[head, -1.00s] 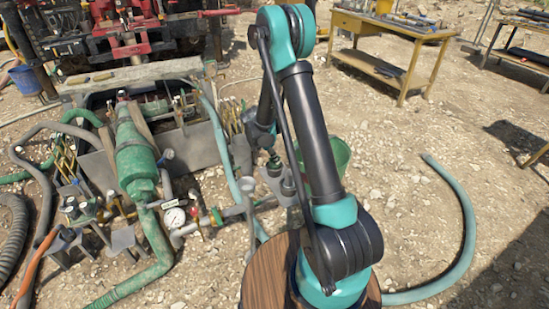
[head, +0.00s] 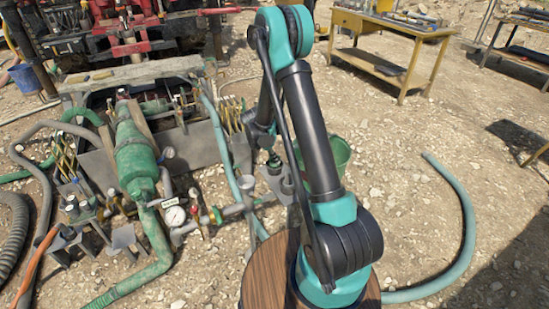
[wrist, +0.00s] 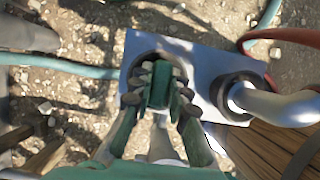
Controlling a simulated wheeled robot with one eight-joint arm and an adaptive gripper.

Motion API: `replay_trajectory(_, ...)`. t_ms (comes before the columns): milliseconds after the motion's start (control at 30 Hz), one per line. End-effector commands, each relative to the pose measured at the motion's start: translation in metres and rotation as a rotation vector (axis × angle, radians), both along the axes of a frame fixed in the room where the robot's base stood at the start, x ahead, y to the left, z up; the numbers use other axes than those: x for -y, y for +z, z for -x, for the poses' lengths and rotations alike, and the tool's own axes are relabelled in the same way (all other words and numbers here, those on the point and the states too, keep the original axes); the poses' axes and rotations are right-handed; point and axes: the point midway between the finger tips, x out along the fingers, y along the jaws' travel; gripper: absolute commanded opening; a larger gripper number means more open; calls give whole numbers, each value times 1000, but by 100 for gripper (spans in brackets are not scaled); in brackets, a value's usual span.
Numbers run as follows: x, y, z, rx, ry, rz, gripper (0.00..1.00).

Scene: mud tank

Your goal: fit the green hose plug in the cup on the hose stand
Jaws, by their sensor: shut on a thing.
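The green hose plug (wrist: 160,86) is between the fingertips of my gripper (wrist: 160,98) in the wrist view. The fingers are shut on its sides. Behind it is the grey metal hose stand (wrist: 199,62), with the dark rim of a cup (wrist: 148,58) partly showing around the plug. The plug and fingers hide most of this cup, and I cannot tell whether the plug's lower end is above it or inside. In the head view the plug (head: 273,161) is small, near the stand (head: 277,184); my arm partly covers this area.
A second cup (wrist: 229,91) on the stand holds a grey bent pipe (wrist: 282,107), close to the right finger. A green bucket (head: 340,157) stands behind my arm. A metal tank (head: 190,148) and hoses crowd the left. Open gravel lies to the right.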

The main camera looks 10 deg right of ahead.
Motion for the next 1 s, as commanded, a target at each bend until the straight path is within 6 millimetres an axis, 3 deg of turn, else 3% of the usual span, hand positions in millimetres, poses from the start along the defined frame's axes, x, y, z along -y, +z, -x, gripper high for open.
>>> replay_trajectory(467, 0, -7, 0, 0, 0, 0, 0)
replay_trajectory(500, 0, -6, 0, 0, 0, 0, 20)
replay_trajectory(667, 0, -6, 0, 0, 0, 0, 39)
replay_trajectory(1000, 0, -6, 0, 0, 0, 0, 40)
